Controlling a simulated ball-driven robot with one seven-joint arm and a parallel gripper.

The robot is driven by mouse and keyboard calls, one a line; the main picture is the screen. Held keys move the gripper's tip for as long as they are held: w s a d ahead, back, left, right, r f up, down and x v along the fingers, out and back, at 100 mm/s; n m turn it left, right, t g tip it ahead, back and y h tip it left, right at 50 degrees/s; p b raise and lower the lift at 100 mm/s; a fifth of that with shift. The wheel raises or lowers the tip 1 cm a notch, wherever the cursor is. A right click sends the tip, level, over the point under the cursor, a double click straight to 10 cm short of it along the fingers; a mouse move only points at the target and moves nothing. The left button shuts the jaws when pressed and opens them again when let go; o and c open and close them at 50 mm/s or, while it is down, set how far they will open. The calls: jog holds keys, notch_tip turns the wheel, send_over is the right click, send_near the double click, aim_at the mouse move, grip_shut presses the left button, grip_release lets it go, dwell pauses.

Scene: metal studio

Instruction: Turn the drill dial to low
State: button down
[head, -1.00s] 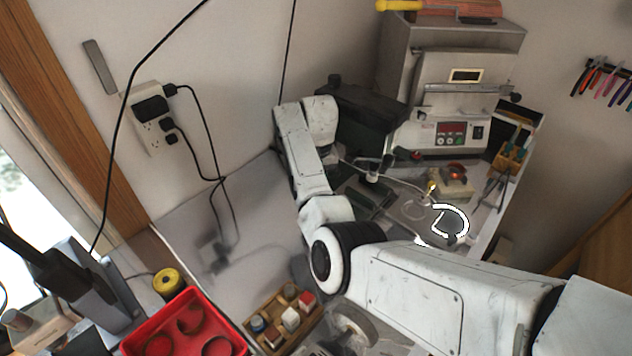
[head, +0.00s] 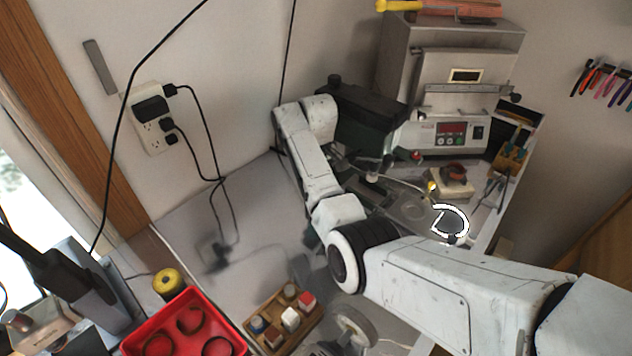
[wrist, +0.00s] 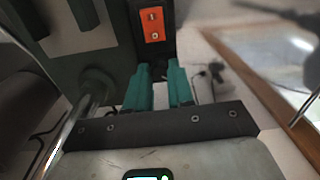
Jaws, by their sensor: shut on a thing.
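The drill is a dark green machine (head: 365,115) by the back wall in the head view. In the wrist view its dark green body (wrist: 60,45) fills the upper left, with an orange switch plate (wrist: 153,25) and a round hub with a shiny rod at the left. My gripper (wrist: 160,70) has two teal fingers close together against the drill, just below the orange plate. It is shut on the drill dial, which the fingers mostly hide; its setting cannot be read. In the head view my arm hides the gripper.
A grey machine with a control panel (head: 450,137) stands right of the drill. A wooden tray of small blocks (head: 258,318) and a red tray (head: 215,335) lie in front. A power outlet (head: 150,120) with cables is on the wall. The bench between is fairly clear.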

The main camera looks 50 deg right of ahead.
jog(key=shift+w+r, duration=0.15)
dwell(0.3)
jog(key=c, duration=1.3)
grip_release()
jog(key=shift+o, duration=0.2)
jog(key=shift+r, duration=0.2)
jog(key=r, duration=0.1)
jog(key=s+r, duration=0.1)
jog(key=r, duration=0.1)
jog(key=s+r+b, duration=0.1)
jog(key=r, duration=0.1)
jog(key=shift+a+r, duration=0.2)
jog(key=shift+a, duration=0.2)
jog(key=s+a+r, duration=0.3)
jog(key=s+r, duration=0.4)
jog(key=s, duration=0.4)
jog(key=shift+s+a+p, duration=0.15)
jog(key=shift+s+p, duration=0.15)
jog(key=shift+p, duration=0.1)
